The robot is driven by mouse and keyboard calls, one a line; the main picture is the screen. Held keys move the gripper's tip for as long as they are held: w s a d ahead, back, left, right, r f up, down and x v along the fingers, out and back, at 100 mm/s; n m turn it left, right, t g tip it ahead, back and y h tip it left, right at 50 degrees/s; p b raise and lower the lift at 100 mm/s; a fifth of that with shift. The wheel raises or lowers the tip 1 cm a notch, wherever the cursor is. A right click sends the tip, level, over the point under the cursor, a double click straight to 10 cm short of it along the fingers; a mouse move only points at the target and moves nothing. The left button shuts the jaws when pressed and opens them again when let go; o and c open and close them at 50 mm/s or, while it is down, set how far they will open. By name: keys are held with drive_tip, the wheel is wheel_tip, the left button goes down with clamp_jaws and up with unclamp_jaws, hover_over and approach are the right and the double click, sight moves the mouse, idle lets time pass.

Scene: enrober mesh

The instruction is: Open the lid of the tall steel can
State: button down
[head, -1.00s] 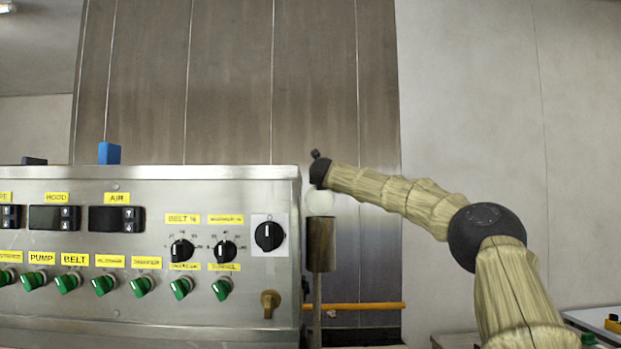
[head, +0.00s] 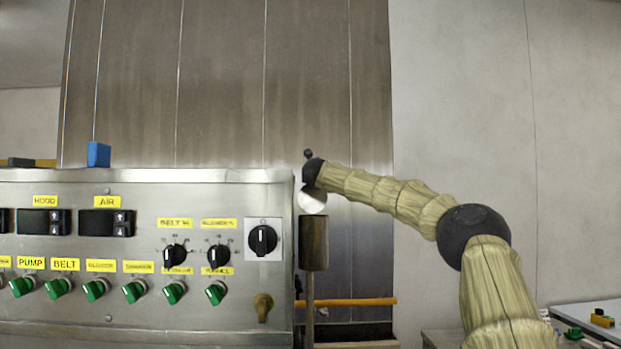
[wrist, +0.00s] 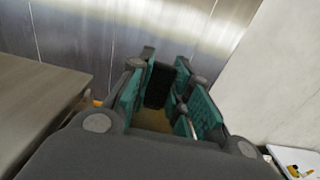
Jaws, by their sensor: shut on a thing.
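The tall steel can is not clearly made out in either view. A dark brownish metal cylinder (head: 313,243) on a thin post stands right of the control panel in the head view; I cannot tell if it is the can. A pale rounded piece (head: 312,201) sits just above it, under my arm's dark end joint. In the wrist view my gripper (wrist: 165,84) shows teal-padded fingers close around a dark thing, with a brownish patch nearer the palm. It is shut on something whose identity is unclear. The fingers are hidden in the head view.
A steel control panel (head: 140,290) with knobs and green switches stands directly left of my arm's end. An orange bar (head: 350,302) runs low behind the cylinder. Tall steel panels (head: 220,80) stand behind. A table (head: 595,308) with small items is at lower right.

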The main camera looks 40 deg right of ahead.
drive_tip(key=shift+r, duration=0.25)
drive_tip(key=c, duration=1.3)
unclamp_jaws()
drive_tip(key=shift+f, duration=0.1)
drive_tip(key=shift+f, duration=0.1)
drive_tip(key=v, duration=1.2)
